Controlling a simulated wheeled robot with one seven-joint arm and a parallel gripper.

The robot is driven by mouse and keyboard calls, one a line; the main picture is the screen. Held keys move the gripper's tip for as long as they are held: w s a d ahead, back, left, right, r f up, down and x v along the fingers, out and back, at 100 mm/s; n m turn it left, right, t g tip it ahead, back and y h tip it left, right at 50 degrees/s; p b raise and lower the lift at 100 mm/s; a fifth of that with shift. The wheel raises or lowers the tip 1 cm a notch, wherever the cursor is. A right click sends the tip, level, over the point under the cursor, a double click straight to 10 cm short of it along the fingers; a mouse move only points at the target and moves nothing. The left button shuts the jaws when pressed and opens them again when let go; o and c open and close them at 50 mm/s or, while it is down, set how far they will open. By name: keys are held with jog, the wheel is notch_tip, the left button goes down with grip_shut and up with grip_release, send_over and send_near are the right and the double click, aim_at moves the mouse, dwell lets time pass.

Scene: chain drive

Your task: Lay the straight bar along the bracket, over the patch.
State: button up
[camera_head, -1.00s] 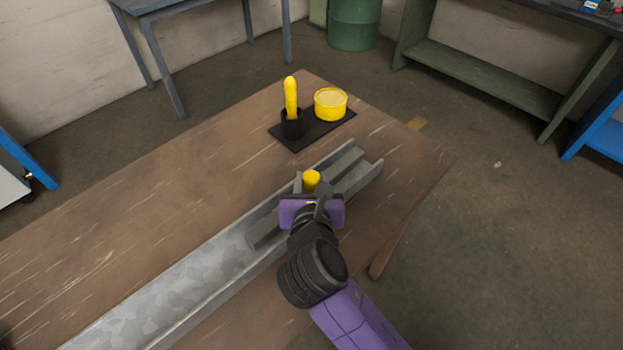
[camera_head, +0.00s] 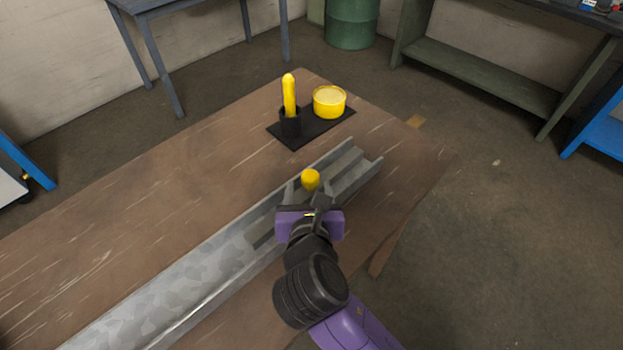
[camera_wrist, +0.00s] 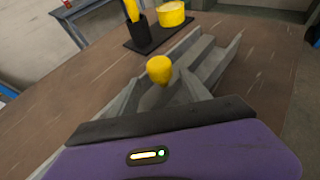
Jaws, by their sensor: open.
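The bracket (camera_head: 185,285) is a long grey mottled metal channel running diagonally across the wooden table. A straight grey bar (camera_head: 346,168) lies lengthwise inside its far part, between the side walls. A yellow knob (camera_head: 310,179) stands up over the bar and also shows in the wrist view (camera_wrist: 159,69). My gripper (camera_head: 308,190) is open, with its fingers just on the near side of the knob and to either side of it. The knob looks free of the fingers. My gripper hides the bar's middle. I cannot make out the patch.
A black mat (camera_head: 325,128) behind the bracket holds a black cup (camera_head: 290,122) with a yellow stick (camera_head: 289,92) and a round yellow tub (camera_head: 329,102). The table (camera_head: 130,215) is clear left of the bracket. Its right edge is close.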

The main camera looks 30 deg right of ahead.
jog(key=r+v, duration=0.1)
jog(key=v, duration=0.8)
jog(key=shift+d, duration=0.15)
